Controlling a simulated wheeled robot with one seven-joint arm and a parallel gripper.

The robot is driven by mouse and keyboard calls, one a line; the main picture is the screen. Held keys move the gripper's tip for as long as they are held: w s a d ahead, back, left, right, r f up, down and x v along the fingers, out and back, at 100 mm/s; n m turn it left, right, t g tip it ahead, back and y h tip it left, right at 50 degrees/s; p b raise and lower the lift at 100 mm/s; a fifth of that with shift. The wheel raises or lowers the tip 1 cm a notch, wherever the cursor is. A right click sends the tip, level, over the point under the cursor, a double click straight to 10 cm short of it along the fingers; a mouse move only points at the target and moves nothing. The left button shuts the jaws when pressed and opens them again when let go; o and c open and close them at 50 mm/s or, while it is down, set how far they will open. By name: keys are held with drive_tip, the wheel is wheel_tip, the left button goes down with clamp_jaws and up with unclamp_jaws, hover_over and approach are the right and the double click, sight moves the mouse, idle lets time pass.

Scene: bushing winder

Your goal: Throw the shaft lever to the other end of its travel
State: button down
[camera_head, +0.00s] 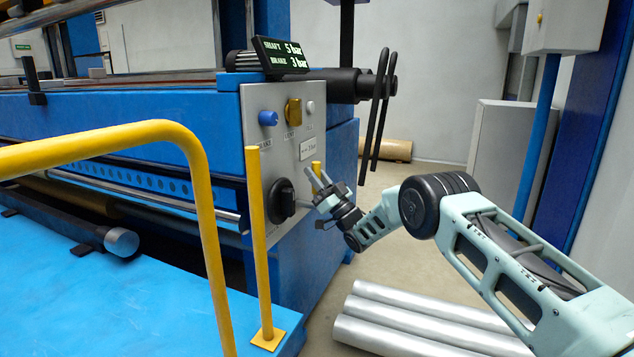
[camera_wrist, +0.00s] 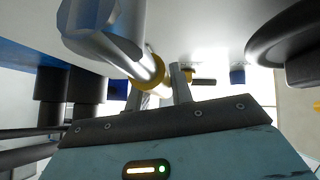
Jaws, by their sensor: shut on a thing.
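The shaft lever shows as a short yellow handle (camera_head: 316,169) on the right side of the grey control panel, below a small label plate. My gripper (camera_head: 316,181) is at this handle, its fingers on either side of it, shut on it. In the wrist view, my gripper (camera_wrist: 163,88) has its two fingertips close together by a yellow part (camera_wrist: 153,68) beside a thick metal cylinder. The fingers and the cylinder hide most of the lever there, so its exact angle cannot be told.
A black rotary knob (camera_head: 281,200) sits left of my gripper. Blue (camera_head: 268,118) and yellow (camera_head: 293,112) knobs are above. Two black bars (camera_head: 376,115) hang to the right. A yellow rail (camera_head: 205,190) stands left. Metal tubes (camera_head: 420,320) lie on the floor.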

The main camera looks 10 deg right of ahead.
drive_tip(key=shift+s+a+f+n+g+y, duration=0.15)
drive_tip(key=shift+n+g+y, duration=0.15)
drive_tip(key=shift+n, duration=0.2)
drive_tip(key=c, duration=1.2)
unclamp_jaws()
drive_tip(key=shift+c, duration=0.2)
drive_tip(key=p+v, duration=0.3)
drive_tip(key=v, duration=1.4)
drive_tip(key=shift+p, duration=0.35)
drive_tip(key=shift+s, duration=0.1)
